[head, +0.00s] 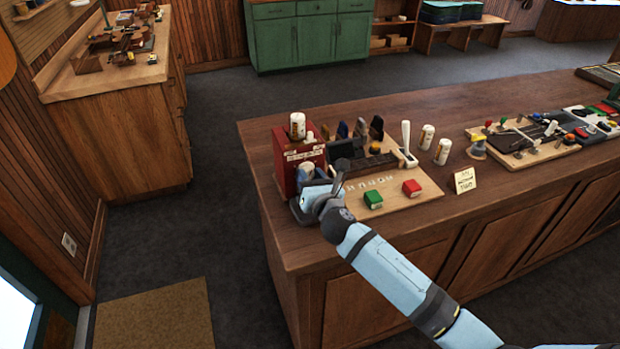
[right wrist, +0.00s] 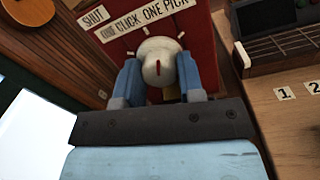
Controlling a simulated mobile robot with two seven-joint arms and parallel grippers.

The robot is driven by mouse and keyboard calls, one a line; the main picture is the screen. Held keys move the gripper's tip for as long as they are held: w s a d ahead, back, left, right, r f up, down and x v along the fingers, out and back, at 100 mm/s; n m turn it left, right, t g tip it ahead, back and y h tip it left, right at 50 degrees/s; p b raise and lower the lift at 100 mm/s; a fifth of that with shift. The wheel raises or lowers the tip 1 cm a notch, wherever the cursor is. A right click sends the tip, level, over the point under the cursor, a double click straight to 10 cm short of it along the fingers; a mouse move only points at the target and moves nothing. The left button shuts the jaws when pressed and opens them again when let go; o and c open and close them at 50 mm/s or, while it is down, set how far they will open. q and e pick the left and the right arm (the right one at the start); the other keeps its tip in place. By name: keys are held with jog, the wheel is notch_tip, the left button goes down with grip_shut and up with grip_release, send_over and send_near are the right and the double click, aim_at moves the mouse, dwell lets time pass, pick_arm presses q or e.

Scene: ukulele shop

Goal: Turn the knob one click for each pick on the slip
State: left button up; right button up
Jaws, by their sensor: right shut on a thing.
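The knob (right wrist: 150,62) is cream, with a red mark on its front. It sits on the face of a red box (head: 289,150) at the counter's left end, and a little of it shows in the head view (head: 307,170). A label (right wrist: 147,14) above it reads "ONE CLICK ONE PICK", beside a "SHUT" label (right wrist: 93,17). My right gripper (right wrist: 160,85) is shut on the knob, one blue finger on each side; it also shows in the head view (head: 316,192). The slip (head: 465,181) is a small cream card on the counter; its writing is too small to read surely. My left gripper is out of view.
A green block (head: 373,199) and a red block (head: 411,187) lie on the wooden board right of the box. White bottles (head: 427,137) and a tool board (head: 520,150) stand farther right.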

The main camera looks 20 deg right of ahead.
jog(key=m+b, duration=0.1)
jog(key=m, duration=0.4)
jog(key=shift+m, duration=0.4)
jog(key=m+b, duration=0.1)
jog(key=m, duration=0.3)
jog(key=shift+m, duration=0.3)
jog(key=m, duration=0.4)
jog(key=shift+m+h, duration=0.3)
jog(key=shift+m, duration=0.1)
jog(key=shift+r+m, duration=0.1)
jog(key=shift+m, duration=2.3)
jog(key=o, duration=0.9)
jog(key=shift+s, duration=0.1)
